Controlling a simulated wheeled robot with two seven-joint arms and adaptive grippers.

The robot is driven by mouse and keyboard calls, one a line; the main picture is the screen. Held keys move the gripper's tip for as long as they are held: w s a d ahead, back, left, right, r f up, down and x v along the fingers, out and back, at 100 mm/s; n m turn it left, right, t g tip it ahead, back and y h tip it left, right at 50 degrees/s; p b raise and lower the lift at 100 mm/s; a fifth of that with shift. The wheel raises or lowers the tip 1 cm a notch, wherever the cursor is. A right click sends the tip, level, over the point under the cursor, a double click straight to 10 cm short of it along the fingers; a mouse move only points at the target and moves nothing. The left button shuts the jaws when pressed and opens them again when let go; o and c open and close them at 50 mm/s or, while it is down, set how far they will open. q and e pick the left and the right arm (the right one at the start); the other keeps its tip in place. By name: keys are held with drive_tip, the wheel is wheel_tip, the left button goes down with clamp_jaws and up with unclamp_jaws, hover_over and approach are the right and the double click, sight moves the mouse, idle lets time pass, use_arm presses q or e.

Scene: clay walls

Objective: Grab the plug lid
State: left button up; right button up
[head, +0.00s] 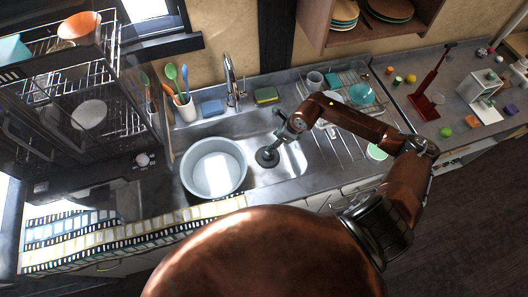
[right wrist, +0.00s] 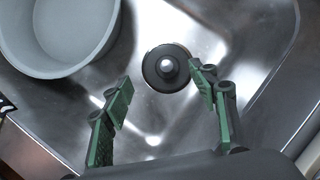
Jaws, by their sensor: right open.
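The plug lid (right wrist: 166,68) is a dark round disc with a raised knob in its middle, lying on the sink floor. In the head view the plug lid (head: 266,158) shows in the steel sink just right of the grey basin. My right gripper (right wrist: 160,90) is open and empty, its green-padded fingers spread on either side below the plug lid in the wrist view. In the head view the right gripper (head: 281,136) hangs over the sink close to the plug lid. I cannot tell its exact height above it. My left gripper is not in view.
A grey round basin (head: 213,168) stands in the left of the sink, close to the plug lid. A faucet (head: 231,80) rises behind the sink. A dish rack (head: 345,92) with dishes stands at the right. A sponge (head: 266,95) lies on the back ledge.

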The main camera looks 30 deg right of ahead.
drive_tip(key=b, duration=0.5)
hover_over(272, 157)
wheel_tip(272, 157, down, 7)
wheel_tip(272, 157, down, 2)
drive_tip(key=shift+f+b, duration=0.25)
drive_tip(key=shift+b, duration=0.05)
drive_tip(key=b+x, duration=0.1)
drive_tip(key=x, duration=0.4)
drive_tip(key=shift+w+f, duration=0.15)
drive_tip(key=shift+w, duration=0.1)
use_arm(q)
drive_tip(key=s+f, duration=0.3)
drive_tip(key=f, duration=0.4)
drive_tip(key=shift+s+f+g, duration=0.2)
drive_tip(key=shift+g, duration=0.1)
use_arm(e)
drive_tip(key=shift+c, duration=0.6)
drive_tip(key=c, duration=1.2)
